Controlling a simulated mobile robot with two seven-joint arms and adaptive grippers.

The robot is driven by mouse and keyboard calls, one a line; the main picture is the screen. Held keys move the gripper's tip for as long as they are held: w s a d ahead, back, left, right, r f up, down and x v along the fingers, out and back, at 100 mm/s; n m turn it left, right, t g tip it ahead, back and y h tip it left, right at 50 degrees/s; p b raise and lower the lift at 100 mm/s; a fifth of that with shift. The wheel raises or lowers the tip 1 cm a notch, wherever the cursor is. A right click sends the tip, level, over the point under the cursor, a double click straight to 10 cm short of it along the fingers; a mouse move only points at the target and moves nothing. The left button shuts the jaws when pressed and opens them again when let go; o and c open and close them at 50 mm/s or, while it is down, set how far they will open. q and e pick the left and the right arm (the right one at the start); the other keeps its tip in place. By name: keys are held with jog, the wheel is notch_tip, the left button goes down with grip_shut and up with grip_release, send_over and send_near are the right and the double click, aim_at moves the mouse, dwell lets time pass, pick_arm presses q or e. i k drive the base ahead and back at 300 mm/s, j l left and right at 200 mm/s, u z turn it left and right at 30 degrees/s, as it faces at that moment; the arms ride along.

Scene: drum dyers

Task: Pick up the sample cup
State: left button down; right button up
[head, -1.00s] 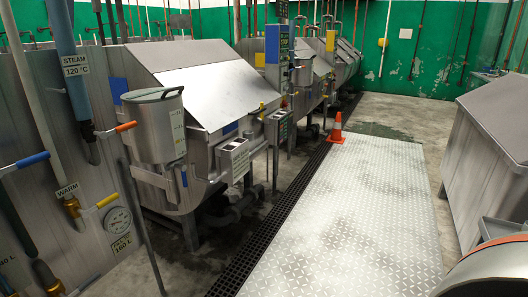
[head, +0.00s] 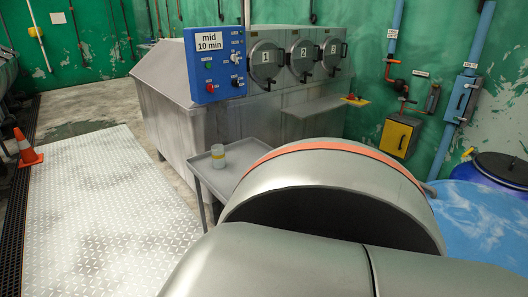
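The sample cup (head: 218,156) is a small clear cup with a yellowish band. It stands upright on a small grey metal side table (head: 201,167) in the middle of the head view, in front of the large steel machine. Neither of my grippers is in view. A large grey rounded part of my own body with an orange band fills the lower middle and hides part of the side table.
The steel machine (head: 180,96) has a blue control panel (head: 215,62) and round numbered doors. An orange cone (head: 27,150) stands at left beside the clear tread-plate floor (head: 95,215). A blue drum (head: 490,180) and a yellow wall box (head: 397,136) are at right.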

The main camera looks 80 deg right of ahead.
aim_at(218, 152)
jog(key=z, duration=2.25)
jog(key=i+j+z, duration=0.1)
jog(key=z, duration=0.25)
jog(key=i+j+z, duration=0.1)
jog(key=z, duration=0.25)
jog(key=j+z, duration=0.35)
jog(key=i+j+z, duration=0.1)
jog(key=j+z, duration=0.15)
jog(key=j, duration=0.2)
jog(key=j+z, duration=0.2)
jog(key=j, duration=0.2)
jog(key=j+z, duration=0.15)
jog(key=j, duration=0.85)
